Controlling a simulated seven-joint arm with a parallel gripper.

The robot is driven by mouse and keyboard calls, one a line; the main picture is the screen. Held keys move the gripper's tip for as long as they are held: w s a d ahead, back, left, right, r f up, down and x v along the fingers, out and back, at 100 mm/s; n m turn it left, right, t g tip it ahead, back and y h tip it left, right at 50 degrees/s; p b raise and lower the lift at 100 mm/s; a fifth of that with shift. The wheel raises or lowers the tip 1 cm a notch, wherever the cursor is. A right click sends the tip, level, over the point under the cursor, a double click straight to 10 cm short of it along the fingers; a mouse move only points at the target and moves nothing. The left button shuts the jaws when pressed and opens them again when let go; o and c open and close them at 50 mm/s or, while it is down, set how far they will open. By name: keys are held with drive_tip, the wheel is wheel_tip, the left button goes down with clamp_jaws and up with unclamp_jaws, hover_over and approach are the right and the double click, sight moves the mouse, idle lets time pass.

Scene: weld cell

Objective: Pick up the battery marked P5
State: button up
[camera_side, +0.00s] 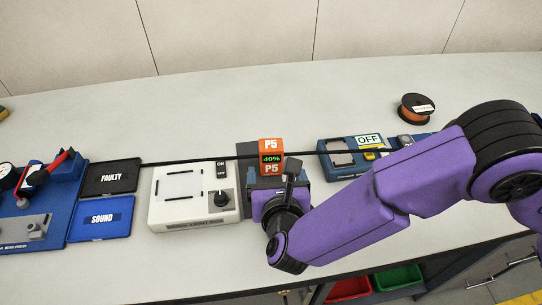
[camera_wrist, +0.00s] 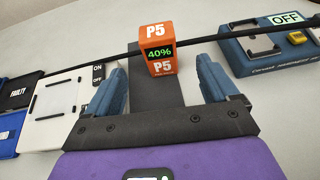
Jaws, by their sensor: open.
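The battery marked P5 (camera_side: 271,155) is an orange block with a green-on-black "40%" display, upright at the middle of the bench in the side view. In the wrist view the battery (camera_wrist: 157,48) stands just beyond my fingertips, about midway between them. My gripper (camera_wrist: 163,75) is open and empty, its two blue fingers spread wide on either side of a dark strip. In the side view my gripper (camera_side: 275,180) is in front of the battery, partly hidden by my wrist. I cannot tell whether a finger touches the battery.
A white lightbox (camera_side: 181,205) with a knob stands left of the battery. A blue unit reading OFF (camera_side: 345,163) stands to the right. FAULTY (camera_side: 112,177) and SOUND (camera_side: 103,217) trays lie further left. A black cable (camera_side: 200,160) crosses by the battery. A spool (camera_side: 415,108) stands behind right.

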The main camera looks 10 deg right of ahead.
sight(273, 157)
drive_tip(key=x, duration=0.7)
drive_tip(key=shift+a+f+x, duration=0.1)
drive_tip(key=shift+f+x, duration=0.05)
drive_tip(key=shift+x, duration=1.25)
drive_tip(key=shift+a+f+x, duration=0.1)
drive_tip(key=shift+a+x, duration=0.05)
drive_tip(key=shift+x, duration=1.25)
drive_tip(key=shift+s+d, duration=0.1)
drive_tip(key=shift+d, duration=0.05)
drive_tip(key=c, duration=1.3)
drive_tip(key=shift+r, duration=0.2)
